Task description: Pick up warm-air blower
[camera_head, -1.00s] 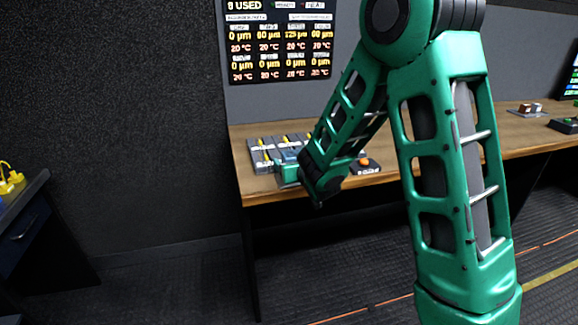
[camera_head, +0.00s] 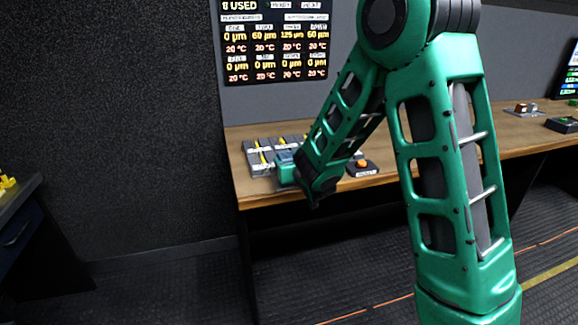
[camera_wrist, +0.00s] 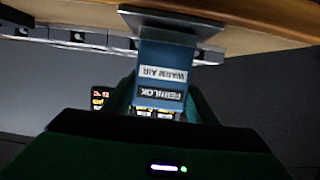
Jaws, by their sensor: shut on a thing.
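My gripper (camera_head: 287,170) is shut on the blower at the bench's front left. In the head view a small blue part of the blower (camera_head: 285,156) shows above my gripper. My wrist hides much of it, and the fingertips are hard to make out.
The wooden bench (camera_head: 270,194) runs to the right. Grey units with yellow parts (camera_head: 258,158) stand close to my gripper. A box with an orange button (camera_head: 361,166) is to the right. A readout screen (camera_head: 275,45) hangs behind. A dark cabinet (camera_head: 18,232) stands at left, with open floor between.

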